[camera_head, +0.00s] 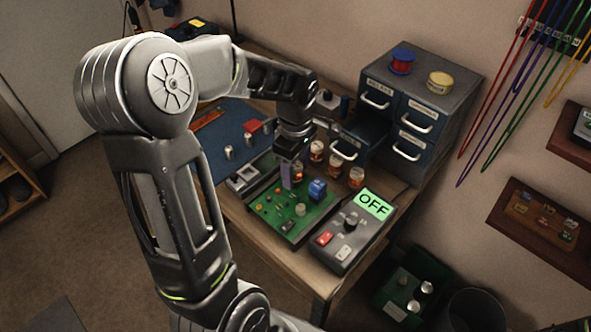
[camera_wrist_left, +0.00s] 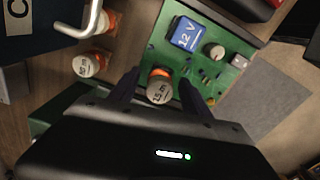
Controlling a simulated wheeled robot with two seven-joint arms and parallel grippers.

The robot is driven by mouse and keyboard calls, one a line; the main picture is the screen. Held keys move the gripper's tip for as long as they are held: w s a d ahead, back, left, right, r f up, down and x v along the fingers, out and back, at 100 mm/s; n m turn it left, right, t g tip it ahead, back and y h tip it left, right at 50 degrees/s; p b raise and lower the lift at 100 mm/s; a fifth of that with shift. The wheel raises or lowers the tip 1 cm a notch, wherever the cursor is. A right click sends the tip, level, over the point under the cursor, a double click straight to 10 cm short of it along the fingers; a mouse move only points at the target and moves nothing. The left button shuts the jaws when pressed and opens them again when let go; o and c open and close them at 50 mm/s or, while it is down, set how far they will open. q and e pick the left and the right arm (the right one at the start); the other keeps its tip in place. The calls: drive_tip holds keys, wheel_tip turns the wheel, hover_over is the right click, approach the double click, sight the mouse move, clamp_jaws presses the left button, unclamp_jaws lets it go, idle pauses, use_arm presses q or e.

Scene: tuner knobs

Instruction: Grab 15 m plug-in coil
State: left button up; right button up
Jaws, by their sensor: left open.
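The 15 m plug-in coil (camera_wrist_left: 159,90) shows in the left wrist view, with a pale cap marked "15 m" and an orange band. It is at the edge of the green circuit board (camera_wrist_left: 228,78), which also shows in the head view (camera_head: 287,213). My left gripper (camera_wrist_left: 158,84) is open, with one finger on each side of the coil. I cannot tell whether the fingers touch it. In the head view my left gripper (camera_head: 291,174) is low over the board's back edge and partly hides the coil. My right gripper is not in view.
Other coils (camera_head: 336,160) stand behind the board; one shows in the wrist view (camera_wrist_left: 87,65). A blue 12 V block (camera_head: 317,190) sits on the board. A grey box with an OFF display (camera_head: 374,204) is to the right. A drawer cabinet (camera_head: 440,115) has an open drawer nearby.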

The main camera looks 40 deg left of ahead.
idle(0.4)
use_arm(q)
clamp_jaws()
idle(0.4)
